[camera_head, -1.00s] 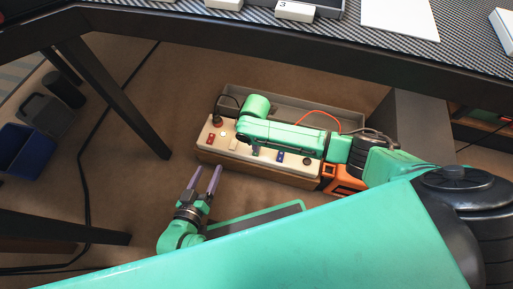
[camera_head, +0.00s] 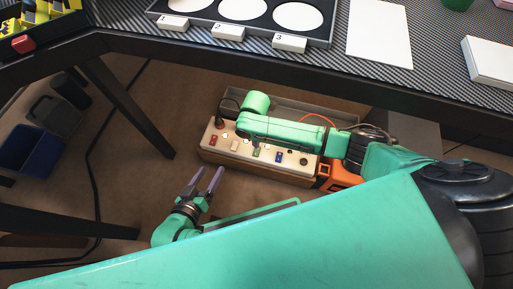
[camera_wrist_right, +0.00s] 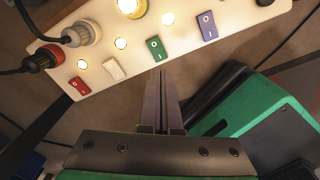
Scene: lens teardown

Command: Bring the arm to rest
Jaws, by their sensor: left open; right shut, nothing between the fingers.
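My left gripper (camera_head: 207,182) is open and empty, low under the table. Its purple fingers point up in the head view, near the power strip's lower left. The cream power strip (camera_head: 228,146) lies below the table and carries red, white, green (camera_head: 256,153) and blue switches. My right arm (camera_head: 290,132) reaches over it from the right, and its fingers do not show clearly in the head view. In the right wrist view my right gripper (camera_wrist_right: 161,100) is shut and empty. Its tips are just below the green switch (camera_wrist_right: 156,47), seemingly apart from it. Several lamps on the strip glow.
The table edge (camera_head: 300,72) runs above my arms. On it are a black tray (camera_head: 179,16) with white discs, number cards and white sheets (camera_head: 379,33). A table leg (camera_head: 125,107), a blue bin (camera_head: 27,148) and cables are at the left. An orange part (camera_head: 340,176) is near my right arm.

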